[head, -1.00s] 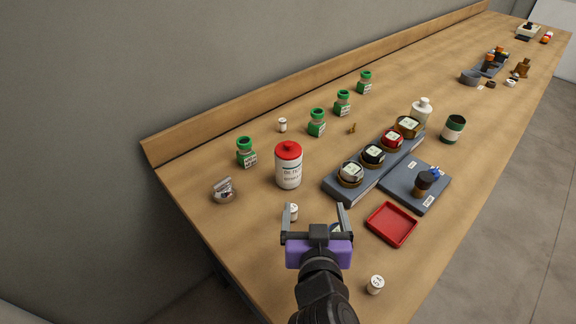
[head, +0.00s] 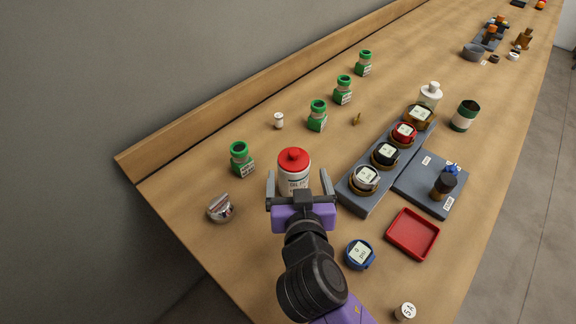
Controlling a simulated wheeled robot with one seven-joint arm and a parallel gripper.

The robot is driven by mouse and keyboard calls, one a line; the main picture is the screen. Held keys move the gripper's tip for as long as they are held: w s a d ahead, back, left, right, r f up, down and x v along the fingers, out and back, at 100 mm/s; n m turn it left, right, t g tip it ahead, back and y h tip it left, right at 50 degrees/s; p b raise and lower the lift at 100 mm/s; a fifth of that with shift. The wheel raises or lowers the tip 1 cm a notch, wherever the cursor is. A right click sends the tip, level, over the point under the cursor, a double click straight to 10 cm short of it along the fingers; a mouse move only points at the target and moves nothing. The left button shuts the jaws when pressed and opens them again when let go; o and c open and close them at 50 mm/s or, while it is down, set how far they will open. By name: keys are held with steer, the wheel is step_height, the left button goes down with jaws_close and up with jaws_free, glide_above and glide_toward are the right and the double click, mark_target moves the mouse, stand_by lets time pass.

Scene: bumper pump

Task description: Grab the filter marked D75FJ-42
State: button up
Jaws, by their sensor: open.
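No marking D75FJ-42 can be read in this view, so I cannot tell which item carries it. Four round, labelled pieces sit in a row on a grey-blue rack (head: 354,198): a white-topped one (head: 366,179), a black one (head: 385,155), a red one (head: 404,133) and a brown one (head: 420,115). A blue round piece with a white label (head: 359,254) lies alone on the table. My gripper (head: 298,182) is open and empty. A white bottle with a red cap (head: 294,162) shows between its fingers; contact cannot be told.
Several green jars (head: 241,159) line the back. A shiny metal piece (head: 220,208) lies left. A white numbered cap (head: 405,311) is near the front edge.

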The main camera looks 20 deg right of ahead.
steer(key=x, duration=0.2)
steer(key=p+x, duration=0.1)
steer(key=x, duration=0.4)
steer(key=shift+w+a+f+p, duration=0.2)
steer(key=shift+w+a+p, duration=0.1)
steer(key=shift+w+p, duration=0.1)
steer(key=shift+r, duration=0.1)
jaws_close()
